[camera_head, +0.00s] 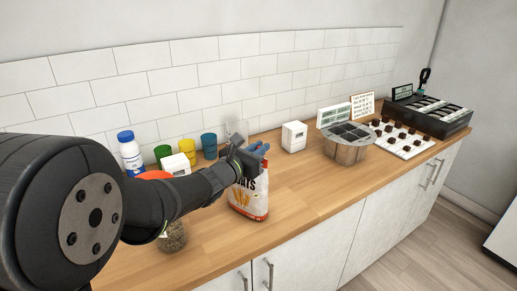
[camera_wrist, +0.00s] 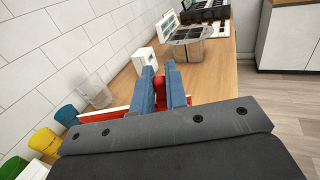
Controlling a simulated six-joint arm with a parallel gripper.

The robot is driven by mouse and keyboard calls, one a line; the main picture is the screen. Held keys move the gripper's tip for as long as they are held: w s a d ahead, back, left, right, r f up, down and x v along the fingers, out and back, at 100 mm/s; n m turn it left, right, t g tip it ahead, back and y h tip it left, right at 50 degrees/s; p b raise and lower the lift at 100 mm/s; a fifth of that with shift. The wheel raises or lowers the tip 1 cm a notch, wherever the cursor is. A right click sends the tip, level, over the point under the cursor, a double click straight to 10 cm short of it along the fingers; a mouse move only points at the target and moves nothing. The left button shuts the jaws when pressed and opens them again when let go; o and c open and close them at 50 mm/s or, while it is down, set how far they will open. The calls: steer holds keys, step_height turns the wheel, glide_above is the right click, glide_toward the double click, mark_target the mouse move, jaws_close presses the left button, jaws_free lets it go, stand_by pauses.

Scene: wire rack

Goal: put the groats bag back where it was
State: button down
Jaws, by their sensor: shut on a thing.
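The groats bag (camera_head: 250,200) is white with a red band, dark lettering and wheat ears printed on it. It is upright near the front edge of the wooden counter. My gripper (camera_head: 259,149) is shut on its top, with blue fingers on either side. I cannot tell whether its base touches the counter. In the wrist view my gripper (camera_wrist: 161,75) points along the counter, and a red part of the bag (camera_wrist: 160,96) shows between the fingers. The rest of the bag is mostly hidden behind the gripper body.
A clear glass (camera_head: 235,130) stands behind my gripper. Blue (camera_head: 209,146), yellow (camera_head: 188,151) and green cups, a white bottle (camera_head: 131,153) and a jar (camera_head: 172,237) are left. Counter between bag and container is clear.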

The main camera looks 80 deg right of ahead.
steer(key=c, duration=1.9)
jaws_free()
steer(key=shift+f, duration=0.15)
steer(key=o, duration=0.5)
steer(key=shift+c, duration=0.2)
steer(key=shift+w+a, duration=0.1)
steer(key=shift+a, duration=0.1)
steer(key=v, duration=1.1)
steer(key=shift+a, duration=0.25)
